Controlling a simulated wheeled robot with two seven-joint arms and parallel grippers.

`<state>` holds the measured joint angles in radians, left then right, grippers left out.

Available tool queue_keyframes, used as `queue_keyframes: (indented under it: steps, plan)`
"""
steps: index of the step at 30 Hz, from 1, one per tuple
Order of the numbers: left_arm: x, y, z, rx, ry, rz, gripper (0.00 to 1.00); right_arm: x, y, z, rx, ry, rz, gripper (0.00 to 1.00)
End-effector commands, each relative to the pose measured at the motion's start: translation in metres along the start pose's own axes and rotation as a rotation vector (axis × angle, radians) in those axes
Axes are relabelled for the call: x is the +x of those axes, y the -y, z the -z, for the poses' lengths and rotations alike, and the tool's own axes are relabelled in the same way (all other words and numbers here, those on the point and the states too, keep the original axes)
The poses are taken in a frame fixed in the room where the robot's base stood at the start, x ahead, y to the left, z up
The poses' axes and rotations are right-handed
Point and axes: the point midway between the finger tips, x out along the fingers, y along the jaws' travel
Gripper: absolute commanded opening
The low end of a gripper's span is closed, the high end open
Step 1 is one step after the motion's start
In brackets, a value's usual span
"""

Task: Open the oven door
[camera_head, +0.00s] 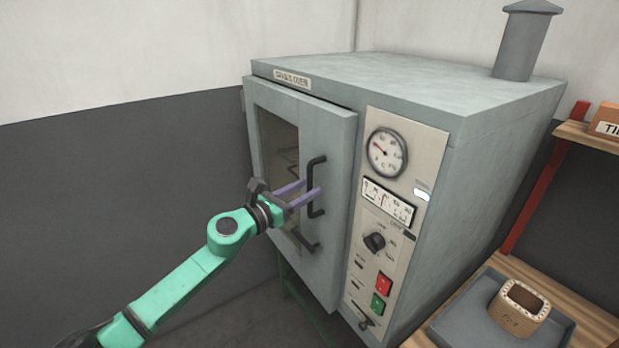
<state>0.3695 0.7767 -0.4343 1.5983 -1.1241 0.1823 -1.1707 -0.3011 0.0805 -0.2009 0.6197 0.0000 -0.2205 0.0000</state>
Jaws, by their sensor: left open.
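The grey oven (400,82) stands in the middle of the view. Its door (338,140) has a dark window and looks shut, lying flush with the front. A black bar handle (312,188) runs upright on the door. My left gripper (302,194) is open, its two purple fingers pointing right toward the handle. The fingertips are at the handle's upper middle part; I cannot tell whether they touch it or straddle it. My right gripper is not in view.
The control panel (409,150) with a gauge, knob and buttons is right of the door. At right, a wooden shelf unit (590,318) holds a grey tray (462,318) with a coil part (520,308). Walls stand behind and left; floor space left of the oven looks clear.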

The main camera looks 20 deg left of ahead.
Motion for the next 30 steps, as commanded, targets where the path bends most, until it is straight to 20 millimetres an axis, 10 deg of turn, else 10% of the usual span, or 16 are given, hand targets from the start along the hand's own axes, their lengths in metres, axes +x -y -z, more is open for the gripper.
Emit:
queue_keyframes:
  steps: [11,15,30]
  plan:
    - [0.0161,0.0012,0.0015,0.000,-0.001,0.002,0.49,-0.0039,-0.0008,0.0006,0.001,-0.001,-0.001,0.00]
    - [0.0159,0.0011,0.0013,0.000,-0.001,0.002,0.00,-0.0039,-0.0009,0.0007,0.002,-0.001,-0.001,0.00]
    - [0.0156,0.0007,0.0012,-0.001,-0.001,0.001,0.00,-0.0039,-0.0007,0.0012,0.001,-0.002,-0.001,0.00]
